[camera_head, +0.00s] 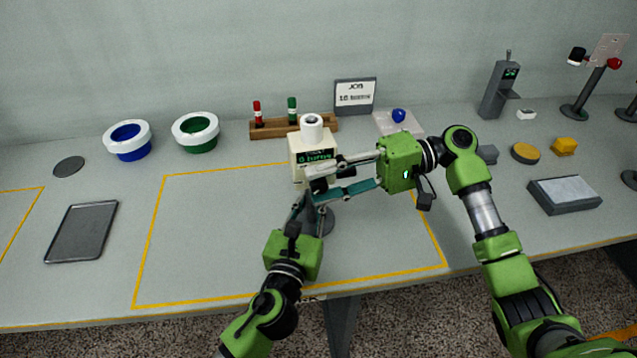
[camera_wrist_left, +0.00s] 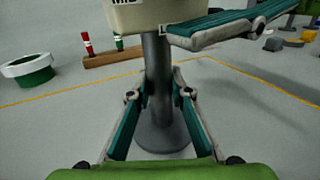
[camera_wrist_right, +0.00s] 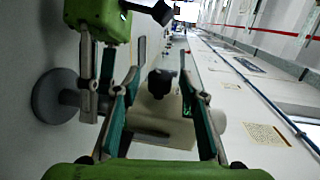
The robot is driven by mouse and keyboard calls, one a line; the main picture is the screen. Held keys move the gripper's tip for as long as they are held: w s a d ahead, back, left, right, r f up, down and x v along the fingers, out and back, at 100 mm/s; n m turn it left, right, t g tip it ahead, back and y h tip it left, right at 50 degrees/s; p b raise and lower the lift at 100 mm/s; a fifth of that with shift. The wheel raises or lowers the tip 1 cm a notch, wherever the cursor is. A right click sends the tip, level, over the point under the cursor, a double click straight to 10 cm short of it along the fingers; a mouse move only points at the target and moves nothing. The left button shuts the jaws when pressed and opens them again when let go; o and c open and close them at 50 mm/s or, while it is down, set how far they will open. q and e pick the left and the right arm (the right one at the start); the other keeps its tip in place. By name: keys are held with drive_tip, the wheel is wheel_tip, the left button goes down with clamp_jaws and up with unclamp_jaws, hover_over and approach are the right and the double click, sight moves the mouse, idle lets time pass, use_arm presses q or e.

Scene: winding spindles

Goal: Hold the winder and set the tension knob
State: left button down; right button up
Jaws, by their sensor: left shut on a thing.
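The winder (camera_head: 299,147) is a cream box with a green-lit display and a white spool on top. It stands upright on a grey post (camera_wrist_left: 158,60) with a round base (camera_wrist_left: 163,138). My left gripper (camera_wrist_left: 159,94) is shut on the post, below the box. The tension knob (camera_wrist_right: 160,82) is dark and lobed and sticks out from the box in the right wrist view. My right gripper (camera_wrist_right: 162,95) is open, with a finger on either side of the knob and gaps showing. Its fingers hide the lower box in the head view, where I cannot see the knob clearly.
A wooden rack (camera_head: 275,129) with red and green spools stands behind, beside a job sign (camera_head: 355,94). Two white-rimmed bowls, blue (camera_head: 128,142) and green (camera_head: 196,134), and a dark tray (camera_head: 82,232) are at left. The yellow-outlined area left of the winder is clear.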

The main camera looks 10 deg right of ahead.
use_arm(q)
drive_tip(key=shift+a+f, duration=0.1)
drive_tip(key=shift+f, duration=0.3)
use_arm(e)
drive_tip(key=shift+a+f, duration=0.1)
drive_tip(key=shift+a, duration=0.55)
clamp_jaws()
drive_tip(key=shift+y, duration=1.5)
unclamp_jaws()
drive_tip(key=shift+d, duration=0.1)
